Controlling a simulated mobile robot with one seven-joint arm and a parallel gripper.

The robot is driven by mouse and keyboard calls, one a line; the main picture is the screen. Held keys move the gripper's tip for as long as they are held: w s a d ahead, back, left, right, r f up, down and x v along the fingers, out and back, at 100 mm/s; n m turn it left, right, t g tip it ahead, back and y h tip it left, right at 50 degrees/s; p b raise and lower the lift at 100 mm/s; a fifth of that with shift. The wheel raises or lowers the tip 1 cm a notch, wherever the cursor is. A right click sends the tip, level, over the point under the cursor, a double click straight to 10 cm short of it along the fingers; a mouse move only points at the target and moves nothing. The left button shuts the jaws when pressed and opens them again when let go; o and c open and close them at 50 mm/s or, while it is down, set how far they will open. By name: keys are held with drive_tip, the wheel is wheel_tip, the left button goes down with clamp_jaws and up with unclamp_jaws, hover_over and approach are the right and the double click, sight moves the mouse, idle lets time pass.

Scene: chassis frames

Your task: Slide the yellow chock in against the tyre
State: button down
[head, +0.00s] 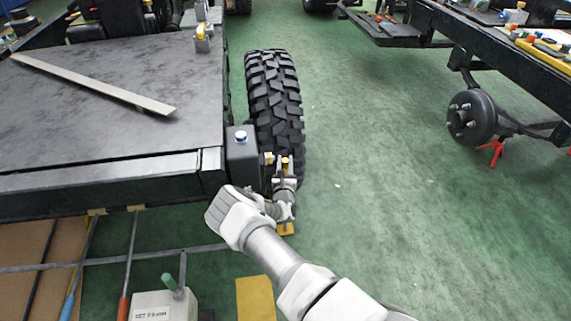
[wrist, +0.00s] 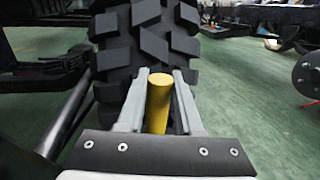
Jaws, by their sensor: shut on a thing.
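The black knobbly tyre (head: 273,95) stands upright on the green floor beside the dark chassis; its tread fills the upper middle of the wrist view (wrist: 150,40). My gripper (head: 284,168) is low at the near face of the tyre. In the wrist view its two grey fingers are shut on a yellow upright post (wrist: 157,104), which looks like the handle of the yellow chock. Most of the chock is hidden by my gripper and arm. I cannot tell whether it touches the tyre.
A dark box with a blue cap (head: 242,155) is close to the left of my gripper. The flat chassis deck (head: 110,100) is further left. A yellow block (head: 256,299) lies near the bottom. Open green floor (head: 390,190) lies to the right.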

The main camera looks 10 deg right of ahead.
drive_tip(key=shift+c, duration=2.4)
unclamp_jaws()
drive_tip(key=shift+s, duration=0.1)
drive_tip(key=s+a+p, duration=0.3)
drive_tip(key=s+p, duration=0.3)
drive_tip(key=s, duration=1.1)
drive_tip(key=shift+a, duration=0.2)
